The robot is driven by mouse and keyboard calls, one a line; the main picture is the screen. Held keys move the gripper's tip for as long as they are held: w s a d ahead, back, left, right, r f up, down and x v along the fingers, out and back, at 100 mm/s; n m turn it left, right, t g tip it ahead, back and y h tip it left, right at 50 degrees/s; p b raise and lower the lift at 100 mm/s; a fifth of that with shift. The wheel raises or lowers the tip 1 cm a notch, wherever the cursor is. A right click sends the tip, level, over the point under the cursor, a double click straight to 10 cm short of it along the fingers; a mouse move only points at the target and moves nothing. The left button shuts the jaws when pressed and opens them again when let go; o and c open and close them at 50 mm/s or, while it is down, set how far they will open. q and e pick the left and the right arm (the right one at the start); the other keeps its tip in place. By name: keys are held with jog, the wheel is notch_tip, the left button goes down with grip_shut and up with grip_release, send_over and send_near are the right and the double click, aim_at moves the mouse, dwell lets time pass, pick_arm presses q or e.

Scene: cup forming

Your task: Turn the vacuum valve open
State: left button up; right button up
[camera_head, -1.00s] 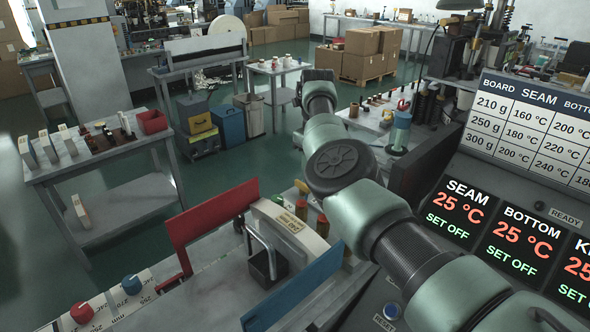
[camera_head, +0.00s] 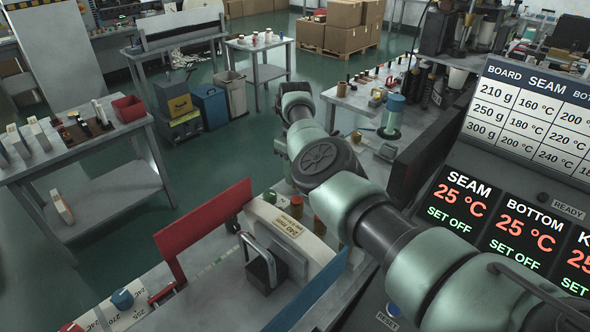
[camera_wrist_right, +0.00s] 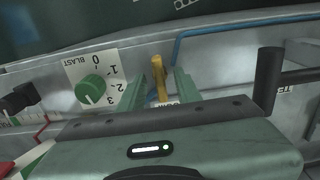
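The vacuum valve is likely the yellow lever (camera_wrist_right: 158,82) in the right wrist view; its label is mostly hidden behind my gripper. My right gripper (camera_wrist_right: 160,76) is open, with its two green fingers on either side of the lever. A gap shows between the lever and each finger. In the head view my right arm reaches in from the lower right, and its gripper and the valve are hidden. My left gripper is in neither view.
A green BLAST knob (camera_wrist_right: 91,89) sits on a white dial plate left of the fingers. A blue pipe (camera_wrist_right: 225,27) runs above, and a dark handle (camera_wrist_right: 268,75) stands out at the right. In the head view a red panel (camera_head: 205,228) and a blue panel (camera_head: 310,292) flank the machine.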

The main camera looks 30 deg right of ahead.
jog(key=shift+s, duration=0.1)
grip_shut()
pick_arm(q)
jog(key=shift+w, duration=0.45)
